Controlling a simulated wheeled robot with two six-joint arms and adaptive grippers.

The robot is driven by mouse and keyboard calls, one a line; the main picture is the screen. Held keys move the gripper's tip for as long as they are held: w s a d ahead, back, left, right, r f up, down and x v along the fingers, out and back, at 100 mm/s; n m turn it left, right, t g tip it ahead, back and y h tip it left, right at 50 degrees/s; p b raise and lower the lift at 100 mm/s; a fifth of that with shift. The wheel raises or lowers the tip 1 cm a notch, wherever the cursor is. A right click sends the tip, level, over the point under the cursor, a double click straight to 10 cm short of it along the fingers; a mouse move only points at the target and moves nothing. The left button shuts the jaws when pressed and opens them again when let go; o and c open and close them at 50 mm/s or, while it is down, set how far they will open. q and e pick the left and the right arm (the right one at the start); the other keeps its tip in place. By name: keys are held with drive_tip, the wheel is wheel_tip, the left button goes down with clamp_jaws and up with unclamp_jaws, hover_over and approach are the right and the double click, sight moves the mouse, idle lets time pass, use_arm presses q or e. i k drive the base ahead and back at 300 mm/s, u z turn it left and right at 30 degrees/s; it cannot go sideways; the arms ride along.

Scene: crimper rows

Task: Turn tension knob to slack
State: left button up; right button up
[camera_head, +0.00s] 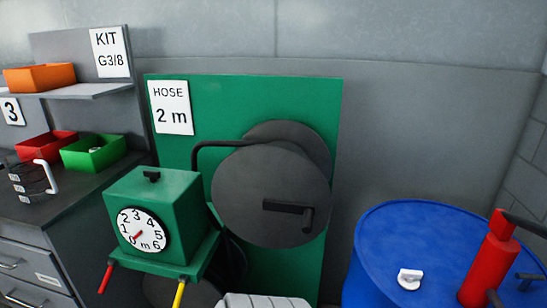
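A green counter box (155,215) stands left of centre, with a round white dial (138,230) on its front. The dial is marked 0 to 6 and m, and its red needle points to the lower left, near 0. A small black knob (152,177) sits on top of the box; no label shows on it, so I cannot tell whether it is the tension knob or how it is set. A dark hose reel (250,200) with a black crank handle (290,212) is mounted behind, on a green panel (325,120). Neither of my grippers is in view.
A blue drum (385,240) with a red pump (488,268) and a white fitting (409,279) stands at the right. At the left, a bench (90,200) holds red (45,148) and green (93,152) bins. A pale ribbed object (262,301) is cut off at the bottom.

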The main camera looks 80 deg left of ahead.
sight(153, 175)
drive_tip(key=z, duration=0.5)
drive_tip(key=k, duration=2.75)
drive_tip(key=u, duration=0.95)
